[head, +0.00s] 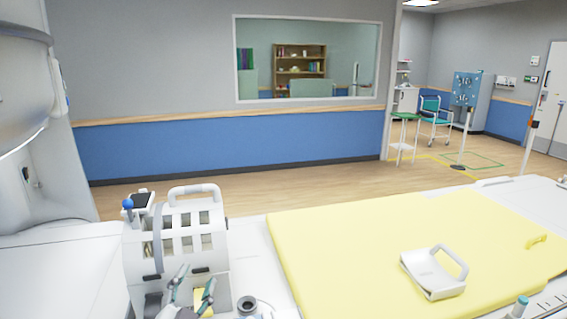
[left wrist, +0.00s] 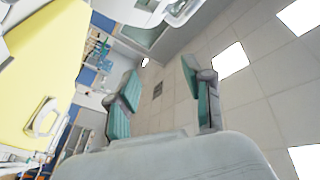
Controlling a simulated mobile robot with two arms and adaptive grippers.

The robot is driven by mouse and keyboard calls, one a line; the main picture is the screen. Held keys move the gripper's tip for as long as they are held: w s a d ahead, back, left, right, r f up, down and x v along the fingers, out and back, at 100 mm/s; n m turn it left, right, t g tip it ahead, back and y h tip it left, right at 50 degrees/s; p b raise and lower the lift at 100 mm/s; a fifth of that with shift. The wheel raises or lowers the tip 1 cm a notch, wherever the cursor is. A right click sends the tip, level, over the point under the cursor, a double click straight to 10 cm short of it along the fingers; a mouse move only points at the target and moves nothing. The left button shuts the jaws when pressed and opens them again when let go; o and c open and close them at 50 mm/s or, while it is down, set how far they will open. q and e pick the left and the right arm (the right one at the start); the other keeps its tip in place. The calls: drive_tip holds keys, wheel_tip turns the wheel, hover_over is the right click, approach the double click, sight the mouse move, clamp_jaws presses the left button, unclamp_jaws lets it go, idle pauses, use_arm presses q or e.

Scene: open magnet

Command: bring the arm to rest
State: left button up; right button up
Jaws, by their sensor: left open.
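My left gripper (head: 193,288) is low at the left in the head view, in front of the white slotted coil housing (head: 203,232) with its top handle. Its two green-padded fingers stand apart with nothing between them. In the left wrist view the gripper (left wrist: 163,95) is open and empty, with ceiling and wall panels behind it. The rest of the left arm is out of the head view. My right gripper is not in either view.
A yellow pad (head: 330,245) covers the table at the right. A white handled piece (head: 433,272) lies on it. The scanner's white body (head: 40,180) rises at the left edge. A yellow item (head: 204,302) sits close to the gripper. Open floor (head: 250,190) lies beyond the table.

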use_arm(q)
drive_tip(key=s+a+f+n+g, duration=0.1)
drive_tip(key=s+f+n+g, duration=0.1)
drive_tip(key=s+f, duration=0.3)
drive_tip(key=s+a+f+n+g+y, duration=0.1)
drive_tip(key=s+f+n+g, duration=0.1)
drive_tip(key=s+f+g, duration=0.3)
drive_tip(key=s+a+f+n+g+y, duration=0.1)
drive_tip(key=s+a+f+g, duration=0.1)
drive_tip(key=s+f+g, duration=0.2)
drive_tip(key=shift+s+a+f+n, duration=0.15)
drive_tip(key=shift+s+f, duration=0.35)
drive_tip(key=shift+f, duration=0.65)
drive_tip(key=shift+s+d+f+n, duration=0.1)
drive_tip(key=shift+s+f, duration=0.4)
drive_tip(key=shift+f, duration=0.65)
drive_tip(key=shift+s+a+f+n, duration=0.15)
drive_tip(key=shift+s+f, duration=0.35)
drive_tip(key=shift+f, duration=0.65)
drive_tip(key=s+d+f+g, duration=0.1)
drive_tip(key=s+f+g, duration=0.45)
drive_tip(key=s, duration=0.65)
wheel_tip(320, 180, down, 27)
drive_tip(key=s, duration=0.2)
drive_tip(key=s+a+f+g+b, duration=0.1)
drive_tip(key=s+a+f+g, duration=0.1)
drive_tip(key=s+f, duration=1.3)
drive_tip(key=shift+s+a+f, duration=0.3)
drive_tip(key=shift+a+f, duration=0.1)
drive_tip(key=shift+a, duration=0.05)
